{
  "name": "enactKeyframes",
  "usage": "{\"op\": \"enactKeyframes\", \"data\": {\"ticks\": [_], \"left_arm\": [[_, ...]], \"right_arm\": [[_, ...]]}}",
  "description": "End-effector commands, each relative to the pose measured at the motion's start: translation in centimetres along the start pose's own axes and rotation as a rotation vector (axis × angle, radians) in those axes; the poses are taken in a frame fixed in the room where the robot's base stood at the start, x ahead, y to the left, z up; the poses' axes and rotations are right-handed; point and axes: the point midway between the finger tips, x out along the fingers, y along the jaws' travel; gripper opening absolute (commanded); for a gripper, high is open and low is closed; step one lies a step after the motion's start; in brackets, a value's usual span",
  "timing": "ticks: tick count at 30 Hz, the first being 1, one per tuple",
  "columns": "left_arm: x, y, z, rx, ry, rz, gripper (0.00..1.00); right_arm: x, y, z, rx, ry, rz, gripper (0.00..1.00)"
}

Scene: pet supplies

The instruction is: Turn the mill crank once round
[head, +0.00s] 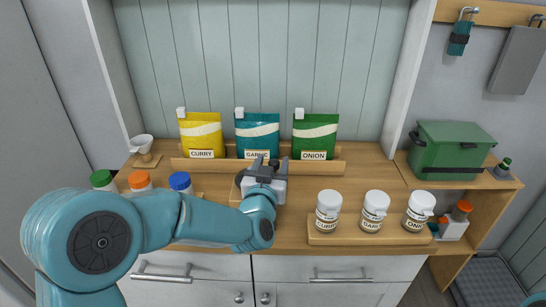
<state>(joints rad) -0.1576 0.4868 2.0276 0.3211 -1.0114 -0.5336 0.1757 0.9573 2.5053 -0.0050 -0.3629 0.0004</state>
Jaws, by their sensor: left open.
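My left gripper (266,166) reaches in from the left over the middle of the counter, its dark fingers pointing to the back. It is open. A small brown wooden part (239,180) shows just left of the gripper and may belong to the mill. The mill and its crank are largely hidden behind my gripper and wrist, so I cannot tell how the crank is turned or whether the fingers touch it. My right gripper is not in view.
Yellow curry (201,132), teal garlic (257,131) and green onion (316,133) pouches stand behind. Three white-lidded jars (373,212) stand on a wooden tray (322,239) at front right. Capped bottles (139,181) stand at left, a green box (450,152) at right.

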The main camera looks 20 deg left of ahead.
Motion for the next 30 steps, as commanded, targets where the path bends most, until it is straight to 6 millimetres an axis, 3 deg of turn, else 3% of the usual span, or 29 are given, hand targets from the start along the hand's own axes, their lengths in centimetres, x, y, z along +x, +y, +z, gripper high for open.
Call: {"op": "enactKeyframes", "data": {"ticks": [4,13,18,30], "left_arm": [[1.24,0.02,0.03,0.0,-0.001,0.0,0.55],[1.44,0.03,0.09,0.0,-0.001,0.0,0.55],[1.42,0.05,0.11,0.0,-0.002,0.001,0.0],[1.36,0.05,0.27,0.0,-0.005,0.004,0.0]], "right_arm": [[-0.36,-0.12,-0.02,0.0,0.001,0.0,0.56],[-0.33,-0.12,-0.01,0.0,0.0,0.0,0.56],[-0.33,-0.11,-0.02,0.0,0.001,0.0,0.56],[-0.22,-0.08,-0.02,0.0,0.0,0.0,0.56]]}}
